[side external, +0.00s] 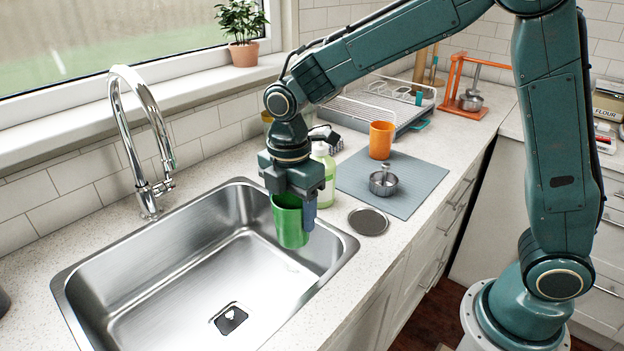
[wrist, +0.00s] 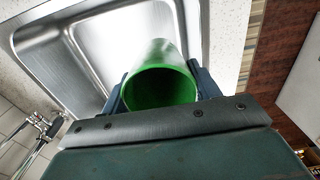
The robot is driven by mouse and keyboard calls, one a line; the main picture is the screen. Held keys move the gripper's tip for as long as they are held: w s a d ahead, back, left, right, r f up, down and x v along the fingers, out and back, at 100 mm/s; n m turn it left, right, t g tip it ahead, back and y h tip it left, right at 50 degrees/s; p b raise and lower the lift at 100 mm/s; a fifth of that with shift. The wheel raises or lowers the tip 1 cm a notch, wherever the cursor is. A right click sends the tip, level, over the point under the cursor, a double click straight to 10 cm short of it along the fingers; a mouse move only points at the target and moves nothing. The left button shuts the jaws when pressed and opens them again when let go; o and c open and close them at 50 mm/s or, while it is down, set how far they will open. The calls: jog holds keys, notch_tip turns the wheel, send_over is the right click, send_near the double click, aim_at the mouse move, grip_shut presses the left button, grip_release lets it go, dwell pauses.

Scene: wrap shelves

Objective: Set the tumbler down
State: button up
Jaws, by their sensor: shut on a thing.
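A green tumbler (side external: 290,222) is upright in my gripper (side external: 293,200), held above the right end of the steel sink (side external: 190,265). My gripper is shut on it, with a finger on either side. In the wrist view the tumbler (wrist: 160,80) shows its open, dark inside between the two fingers (wrist: 160,92), with the sink (wrist: 70,60) beyond it. I cannot tell exactly how high its base is above the sink floor.
A chrome faucet (side external: 135,140) stands behind the sink. A dish rack (side external: 385,105) stands farther back.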

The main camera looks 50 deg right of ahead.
aim_at(294, 241)
notch_tip(294, 241, down, 16)
jog(key=shift+f, duration=0.15)
dwell(0.7)
jog(key=shift+f, duration=0.1)
jog(key=shift+f, duration=1.8)
jog(key=shift+f, duration=0.1)
jog(key=o, duration=1)
notch_tip(294, 241, up, 12)
jog(key=shift+f, duration=0.25)
jog(key=shift+r, duration=0.4)
